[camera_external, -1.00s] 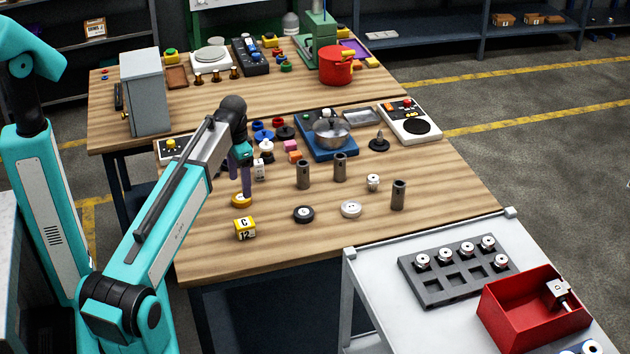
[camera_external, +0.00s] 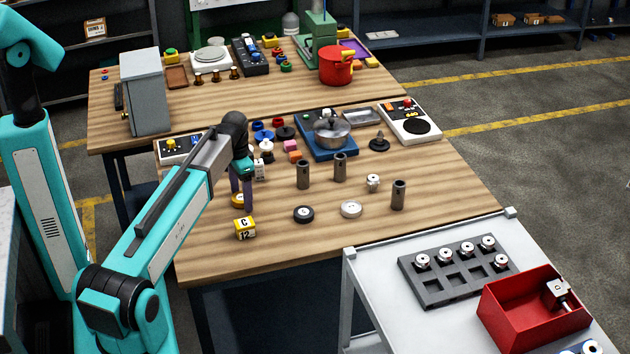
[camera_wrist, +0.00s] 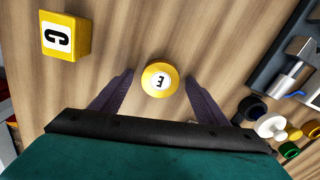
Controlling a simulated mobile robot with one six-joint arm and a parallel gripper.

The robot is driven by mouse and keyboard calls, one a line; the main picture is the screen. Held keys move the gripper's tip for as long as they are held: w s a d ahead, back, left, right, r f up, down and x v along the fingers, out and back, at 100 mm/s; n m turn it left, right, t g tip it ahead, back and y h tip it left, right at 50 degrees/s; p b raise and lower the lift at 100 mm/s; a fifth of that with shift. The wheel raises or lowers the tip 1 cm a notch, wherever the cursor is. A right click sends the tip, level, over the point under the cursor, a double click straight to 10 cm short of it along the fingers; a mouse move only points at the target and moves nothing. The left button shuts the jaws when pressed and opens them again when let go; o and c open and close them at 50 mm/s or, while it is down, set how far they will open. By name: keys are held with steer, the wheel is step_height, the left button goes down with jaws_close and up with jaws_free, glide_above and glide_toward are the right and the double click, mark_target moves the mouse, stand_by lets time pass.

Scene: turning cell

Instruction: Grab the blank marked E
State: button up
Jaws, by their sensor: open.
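The blank marked E (camera_wrist: 160,79) is a round yellow piece with a white label on top. In the wrist view it lies on the wooden table between the tips of my gripper (camera_wrist: 158,88), with a gap to each finger. My gripper is open and empty. In the external view the blank (camera_external: 237,201) is partly hidden behind my gripper (camera_external: 243,207), whose fingers point down at the table.
The table front is clear.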

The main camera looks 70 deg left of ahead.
mark_target(242, 197)
stand_by(0.4)
steer(key=c, duration=1.6)
steer(key=shift+r, duration=0.15)
steer(key=shift+r+b, duration=0.8)
steer(key=shift+r, duration=0.7)
steer(key=s+d+b, duration=0.1)
steer(key=s+d, duration=0.1)
steer(key=d, duration=0.1)
steer(key=s+d+r+b, duration=0.1)
steer(key=s+d, duration=0.2)
steer(key=d, duration=0.1)
steer(key=s+d+b, duration=0.1)
steer(key=s+d, duration=0.2)
steer(key=shift+d+r, duration=0.15)
steer(key=shift+s+d+b, duration=0.15)
steer(key=shift+s+b, duration=0.05)
steer(key=shift+b, duration=1)
steer(key=shift+s+d+b, duration=0.15)
steer(key=shift+d+b, duration=0.05)
steer(key=shift+b, duration=0.6)
